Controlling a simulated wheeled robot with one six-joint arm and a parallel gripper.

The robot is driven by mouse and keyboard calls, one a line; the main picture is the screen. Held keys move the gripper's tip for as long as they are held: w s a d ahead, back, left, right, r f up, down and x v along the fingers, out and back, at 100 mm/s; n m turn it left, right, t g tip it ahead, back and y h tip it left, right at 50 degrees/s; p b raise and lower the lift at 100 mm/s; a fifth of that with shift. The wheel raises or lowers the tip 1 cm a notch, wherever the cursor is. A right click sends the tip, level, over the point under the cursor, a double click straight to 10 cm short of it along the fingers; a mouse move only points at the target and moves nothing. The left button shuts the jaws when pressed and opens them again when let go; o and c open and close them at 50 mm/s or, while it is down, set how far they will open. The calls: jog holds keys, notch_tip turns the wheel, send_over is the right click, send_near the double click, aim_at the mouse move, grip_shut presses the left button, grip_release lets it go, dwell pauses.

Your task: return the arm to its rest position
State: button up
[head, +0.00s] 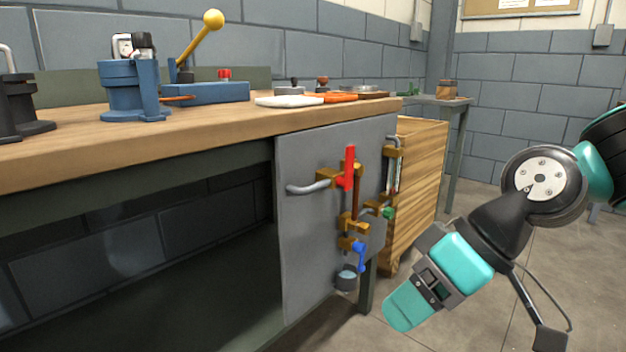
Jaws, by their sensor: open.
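My arm reaches in from the right edge in the head view and slopes down to the left. My gripper (404,308) hangs at its lower end, over the floor in front of the bench. It is open, and I see nothing between its jaws. One teal finger shows from the side; the other is hidden. The gripper is to the right of and lower than the grey panel (305,240) on the bench front, with a visible gap in the picture. The panel carries brass fittings, a red lever (349,168), a blue handle (359,255) and a green knob (388,212).
A wooden cabinet (424,180) stands behind the panel. A small side table is further back. The floor (470,320) around my gripper looks clear.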

jog(key=s+d+r+m+h+p, duration=0.1)
jog(key=s+d+r+h+p, duration=0.2)
jog(key=s, duration=0.6)
notch_tip(320, 180, up, 38)
jog(key=p, duration=3.7)
jog(key=shift+d+f+m+g, duration=0.15)
jog(key=shift+d+m+g, duration=0.05)
jog(key=shift+m+g, duration=0.2)
